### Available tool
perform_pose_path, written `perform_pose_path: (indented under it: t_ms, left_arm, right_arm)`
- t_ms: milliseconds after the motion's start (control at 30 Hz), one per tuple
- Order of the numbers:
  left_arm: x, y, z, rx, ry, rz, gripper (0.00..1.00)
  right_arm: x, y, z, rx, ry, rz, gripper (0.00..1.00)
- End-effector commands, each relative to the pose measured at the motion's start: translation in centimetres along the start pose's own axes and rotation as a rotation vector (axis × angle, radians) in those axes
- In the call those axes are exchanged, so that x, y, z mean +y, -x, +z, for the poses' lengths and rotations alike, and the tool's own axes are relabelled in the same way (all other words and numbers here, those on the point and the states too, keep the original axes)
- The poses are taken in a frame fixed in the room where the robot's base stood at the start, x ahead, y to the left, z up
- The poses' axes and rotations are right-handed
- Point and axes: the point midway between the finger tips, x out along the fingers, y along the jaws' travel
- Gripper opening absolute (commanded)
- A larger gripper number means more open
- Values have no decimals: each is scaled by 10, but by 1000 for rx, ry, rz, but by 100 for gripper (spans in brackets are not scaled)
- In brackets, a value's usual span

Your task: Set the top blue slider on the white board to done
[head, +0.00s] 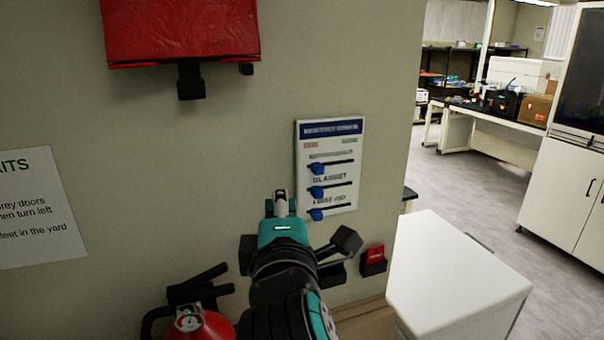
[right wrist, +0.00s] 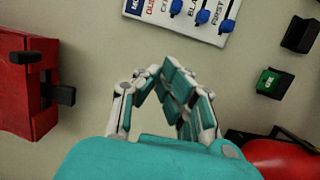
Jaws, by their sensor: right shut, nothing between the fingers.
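The white board (head: 352,199) hangs on the wall in the head view, with a dark blue header, a small red label at upper left and a green one at upper right. The top blue slider (head: 318,168) sits at the left end of its slot, and the two blue sliders below it are also at the left. In the right wrist view the top slider (right wrist: 175,5) is at the upper edge, partly cut off. My right gripper (head: 281,194) is shut and empty, left of the board and apart from the sliders. My left gripper is not in view.
A red box (head: 180,28) is on the wall above left. A fire extinguisher (head: 200,323) is at the bottom, with a paper sign (head: 40,210) to the left. A white cabinet (head: 455,265) stands right of the board. Bare wall lies between gripper and board.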

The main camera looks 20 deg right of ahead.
Motion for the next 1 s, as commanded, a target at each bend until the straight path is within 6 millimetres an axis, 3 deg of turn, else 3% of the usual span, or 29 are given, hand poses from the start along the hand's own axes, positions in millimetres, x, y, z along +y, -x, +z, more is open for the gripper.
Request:
perform_pose_path:
  t_ms: [433, 567, 900, 1000]
  left_arm:
    - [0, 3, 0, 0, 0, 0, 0]
    - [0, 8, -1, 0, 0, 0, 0]
    - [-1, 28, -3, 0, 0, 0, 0]
    - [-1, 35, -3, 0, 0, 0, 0]
  right_arm:
    - [1, -8, 0, -1, 3, 1, 0]
    - [1, -28, 0, -3, 5, -2, 0]
    - [3, -101, 0, -3, 4, -2, 0]
    - [2, -105, 16, -3, 2, -1, 0]
